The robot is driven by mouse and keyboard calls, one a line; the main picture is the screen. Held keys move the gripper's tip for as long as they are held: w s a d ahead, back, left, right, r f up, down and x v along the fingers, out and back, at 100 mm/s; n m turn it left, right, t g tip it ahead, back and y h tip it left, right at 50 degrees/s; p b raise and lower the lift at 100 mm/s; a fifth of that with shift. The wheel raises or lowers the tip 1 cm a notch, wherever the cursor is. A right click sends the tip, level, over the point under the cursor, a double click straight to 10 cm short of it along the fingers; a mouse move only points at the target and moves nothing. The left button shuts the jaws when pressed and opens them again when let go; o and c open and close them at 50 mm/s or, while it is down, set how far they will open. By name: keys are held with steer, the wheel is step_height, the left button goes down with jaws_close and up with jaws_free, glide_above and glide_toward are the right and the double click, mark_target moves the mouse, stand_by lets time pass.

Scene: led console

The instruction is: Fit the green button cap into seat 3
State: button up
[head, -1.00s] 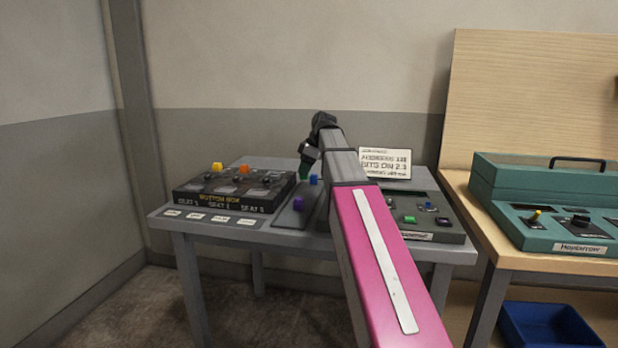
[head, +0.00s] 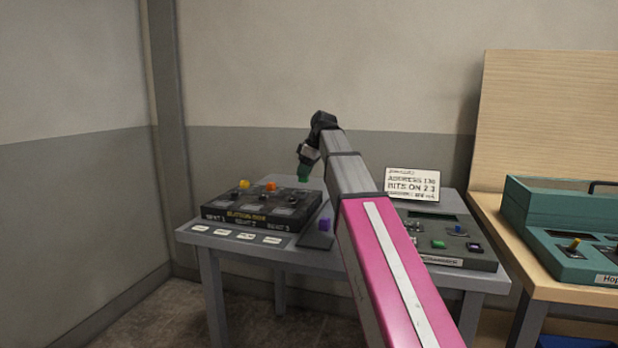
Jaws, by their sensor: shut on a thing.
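My gripper (head: 304,167) is shut on the green button cap (head: 303,176) and holds it above the back right part of the black button box (head: 262,209). The box's front edge carries the labels SEAT 1, SEAT 2 and SEAT 3, with SEAT 3 (head: 278,228) at the right. A yellow cap (head: 244,184) and an orange cap (head: 271,186) stand at the back of the box. The cap looks apart from the box, but the exact gap cannot be told.
A teal console (head: 560,235) is on the wooden table.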

steer(key=w+a+r, duration=0.1)
steer(key=w+r, duration=0.1)
steer(key=w, duration=0.4)
steer(key=shift+f, duration=3.35)
steer(key=shift+f, duration=1.1)
steer(key=o, duration=1)
steer(key=v, duration=1)
steer(key=shift+s+d+r, duration=0.15)
steer(key=shift+r, duration=0.2)
